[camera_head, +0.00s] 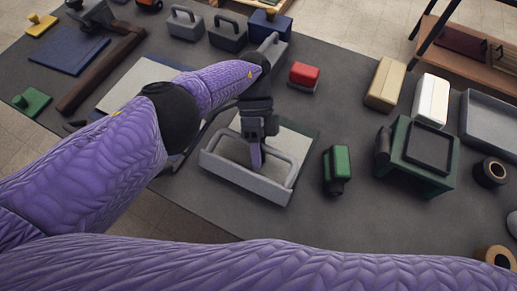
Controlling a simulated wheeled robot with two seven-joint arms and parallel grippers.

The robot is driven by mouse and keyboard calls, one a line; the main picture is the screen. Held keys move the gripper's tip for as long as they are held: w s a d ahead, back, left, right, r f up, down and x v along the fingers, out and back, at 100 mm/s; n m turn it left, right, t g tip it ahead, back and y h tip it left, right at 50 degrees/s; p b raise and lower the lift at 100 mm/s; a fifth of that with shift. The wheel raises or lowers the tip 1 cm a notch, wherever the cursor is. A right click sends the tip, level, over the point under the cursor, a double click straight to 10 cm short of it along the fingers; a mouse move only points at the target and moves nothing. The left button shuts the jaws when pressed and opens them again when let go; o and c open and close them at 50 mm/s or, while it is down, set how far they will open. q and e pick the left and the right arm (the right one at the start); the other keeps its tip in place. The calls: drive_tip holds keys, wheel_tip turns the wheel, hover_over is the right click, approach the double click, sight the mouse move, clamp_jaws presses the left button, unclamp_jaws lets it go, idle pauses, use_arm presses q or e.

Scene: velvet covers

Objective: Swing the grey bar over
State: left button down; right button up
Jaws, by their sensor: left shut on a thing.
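A shallow grey box (243,182) with a pale inside lies on the dark table, below the middle of the head view. A thin grey bar (292,174) with bent ends runs across its top. My left gripper (256,157) reaches down over the box and is shut on the grey bar. The fingers and wrist hide part of the bar, so its exact tilt is hard to tell. My right arm crosses the bottom of the view, and its gripper is out of view.
Right of the box stand a green-and-black block (337,168) and a green press-like stand (416,176). A red-topped block (303,76) is behind it. A hammer (103,66) and blue board (69,49) lie at left. Dark table shows bare in front of the box.

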idle(0.4)
use_arm(q)
drive_tip(key=c, duration=0.9)
unclamp_jaws()
drive_tip(key=shift+o, duration=0.3)
drive_tip(key=shift+w, duration=0.15)
